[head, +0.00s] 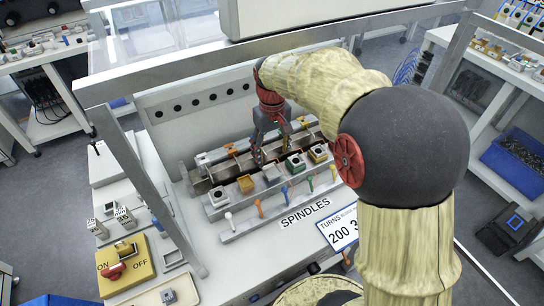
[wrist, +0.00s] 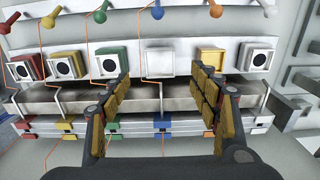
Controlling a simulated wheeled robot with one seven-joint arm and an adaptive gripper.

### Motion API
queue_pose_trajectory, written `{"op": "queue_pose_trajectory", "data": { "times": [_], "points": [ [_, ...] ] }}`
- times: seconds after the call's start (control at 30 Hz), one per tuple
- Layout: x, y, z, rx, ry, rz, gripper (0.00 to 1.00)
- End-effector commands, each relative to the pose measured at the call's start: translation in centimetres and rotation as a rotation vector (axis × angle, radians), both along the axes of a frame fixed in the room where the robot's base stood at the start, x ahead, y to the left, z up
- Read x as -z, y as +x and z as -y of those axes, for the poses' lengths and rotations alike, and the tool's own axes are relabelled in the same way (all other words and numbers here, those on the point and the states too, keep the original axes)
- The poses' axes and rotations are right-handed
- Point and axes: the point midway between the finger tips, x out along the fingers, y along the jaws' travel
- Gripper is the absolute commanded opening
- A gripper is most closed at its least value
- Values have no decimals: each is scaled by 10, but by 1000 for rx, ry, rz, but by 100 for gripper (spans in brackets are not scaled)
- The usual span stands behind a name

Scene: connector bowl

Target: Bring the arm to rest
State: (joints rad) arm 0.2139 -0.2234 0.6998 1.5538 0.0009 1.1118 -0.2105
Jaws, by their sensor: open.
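My gripper (head: 272,158) hangs pointing down over the spindle fixture (head: 240,225), its two fingers spread apart. In the wrist view the fingers (wrist: 165,88) stand wide, with nothing held between them. A white block (wrist: 160,62) and a yellow-framed block (wrist: 212,58) show on the fixture beyond the fingertips. Whether the fingertips touch the fixture I cannot tell. My arm arches across the right half of the head view and hides part of the bench.
A metal frame (head: 130,170) surrounds the fixture. A "SPINDLES" label (head: 305,212) and a number sign (head: 340,227) lie in front. A yellow ON/OFF box (head: 127,265) is at the left. Coloured pegs and thin orange lines (wrist: 112,50) run near the fingers.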

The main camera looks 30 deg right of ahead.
Motion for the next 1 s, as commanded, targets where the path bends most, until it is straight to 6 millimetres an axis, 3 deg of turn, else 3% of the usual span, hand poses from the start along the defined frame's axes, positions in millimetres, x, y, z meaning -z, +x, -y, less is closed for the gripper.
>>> {"op": "queue_pose_trajectory", "data": {
  "times": [0.57,0.67,0.73,1.0],
  "points": [
    [1,4,1,28,-3,14,62],
    [16,-11,-2,59,1,-6,62],
    [17,-25,-5,80,0,-1,62],
    [-30,-98,-41,116,-15,130,62]
  ]
}}
